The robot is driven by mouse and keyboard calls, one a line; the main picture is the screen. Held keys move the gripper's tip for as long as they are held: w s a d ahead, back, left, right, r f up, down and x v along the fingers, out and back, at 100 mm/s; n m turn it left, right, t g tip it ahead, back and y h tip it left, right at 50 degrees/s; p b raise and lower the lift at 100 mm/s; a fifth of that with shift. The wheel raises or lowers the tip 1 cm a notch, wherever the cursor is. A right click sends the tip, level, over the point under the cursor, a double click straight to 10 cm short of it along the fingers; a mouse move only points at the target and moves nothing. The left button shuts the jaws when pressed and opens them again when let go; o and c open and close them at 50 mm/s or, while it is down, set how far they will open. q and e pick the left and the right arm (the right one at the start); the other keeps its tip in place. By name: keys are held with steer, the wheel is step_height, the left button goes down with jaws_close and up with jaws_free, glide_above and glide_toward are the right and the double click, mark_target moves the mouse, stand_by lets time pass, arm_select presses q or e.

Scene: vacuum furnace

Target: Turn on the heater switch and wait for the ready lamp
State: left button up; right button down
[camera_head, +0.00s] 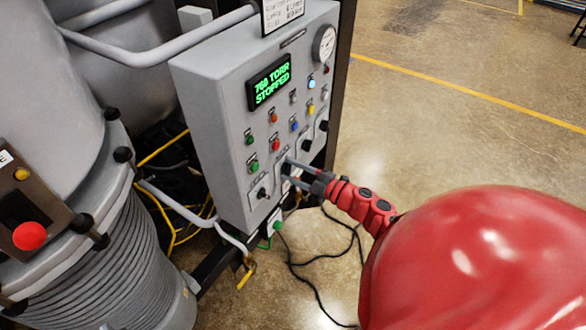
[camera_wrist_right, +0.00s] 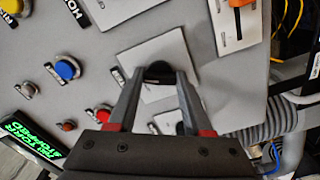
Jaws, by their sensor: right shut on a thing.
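The grey control panel (camera_head: 205,100) carries rows of small coloured buttons and lamps, with black rotary knobs on pale plates along its lower edge. My right gripper (camera_head: 287,165) is at a black knob in this lower row. In the right wrist view its two fingers close around the black knob (camera_wrist_right: 158,72), which sits on a white plate (camera_wrist_right: 152,49). The labels are too small to tell which knob is the heater switch or which lamp is the ready lamp. A light-blue lamp (camera_head: 311,82) looks bright near the upper right. My left gripper is out of view.
A green display (camera_head: 269,82) reads "760 TORR STOPPED", and a round gauge (camera_head: 324,43) sits at the upper right. The furnace vessel (camera_head: 50,90) and a red stop button (camera_head: 29,236) are at left. Cables (camera_head: 320,262) lie on the floor below. Open floor lies right.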

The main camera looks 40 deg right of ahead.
steer(key=shift+f, duration=0.1)
stand_by(0.3)
steer(key=shift+c, duration=1.6)
jaws_free()
steer(key=shift+s, duration=0.15)
steer(key=b+v, duration=0.3)
steer(key=v, duration=1.4)
steer(key=shift+s+m+b, duration=0.15)
steer(key=shift+m+b, duration=0.15)
steer(key=shift+b, duration=0.05)
